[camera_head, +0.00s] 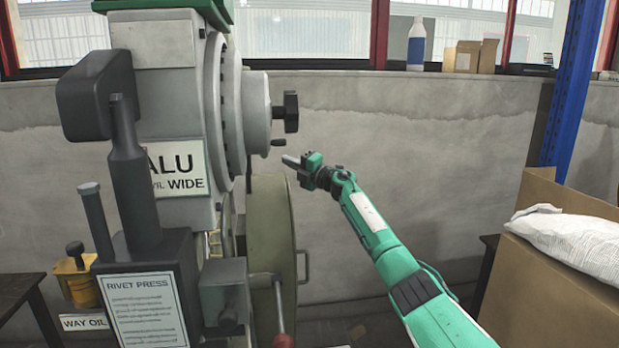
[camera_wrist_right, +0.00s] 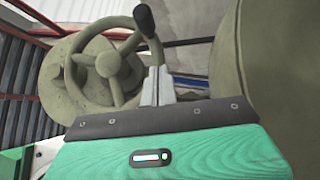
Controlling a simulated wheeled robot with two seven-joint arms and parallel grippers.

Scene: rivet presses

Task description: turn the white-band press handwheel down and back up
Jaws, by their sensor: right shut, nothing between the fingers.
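The rivet press (camera_head: 165,60) stands at the left of the head view, with an "ALU" and "WIDE" label on its front. Its handwheel (camera_head: 290,112) is seen nearly edge-on there; a small crank handle (camera_head: 278,142) shows at its lower side. The right wrist view shows the spoked handwheel (camera_wrist_right: 107,66) with a dark-tipped handle (camera_wrist_right: 145,18). My right gripper (camera_head: 289,160) is shut and empty, just below the handle; its fingertips (camera_wrist_right: 155,84) show close to the rim. Contact cannot be told. No white band is discernible. My left gripper is out of view.
A large olive flywheel (camera_head: 270,225) stands below the handwheel, close to my right fingers. A red-ended lever (camera_head: 281,315) projects at the front. A cardboard box (camera_head: 550,290) with a white sack (camera_head: 570,240) is at right. The concrete wall (camera_head: 430,170) lies behind.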

